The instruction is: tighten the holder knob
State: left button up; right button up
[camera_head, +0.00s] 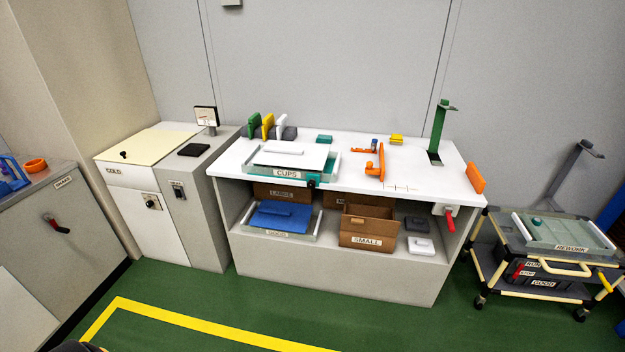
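The white workbench (345,179) stands in the middle of the head view, some way off. On its top is an upright orange bracket (376,166). Just behind it lies a low orange piece (362,151) with a small blue and dark upright part (374,143) by it. I cannot tell for sure which part is the holder knob, or whether it is tight or loose. Neither of my grippers is in view.
A tray labelled CUPS (330,167) sits on the bench's left. A green post (438,131) and an orange plate (475,178) stand at its right. A cart (535,290) stands right, grey cabinets (190,240) left. The green floor (250,315) in front is clear.

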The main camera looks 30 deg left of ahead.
aim_at(311, 185)
jog(key=i+j, duration=0.15)
jog(key=j, duration=0.25)
jog(key=i+j, duration=0.15)
jog(key=j, duration=0.25)
jog(key=i+j, duration=0.1)
jog(key=j, duration=0.35)
jog(key=i+j+z, duration=0.1)
jog(key=j, duration=0.3)
jog(key=i+j, duration=0.2)
jog(key=j, duration=0.2)
jog(key=i+j, duration=0.1)
jog(key=j, duration=0.35)
jog(key=i+j, duration=0.15)
jog(key=j, duration=0.25)
jog(key=i+j, duration=0.1)
jog(key=j, duration=0.35)
jog(key=i+z, duration=0.05)
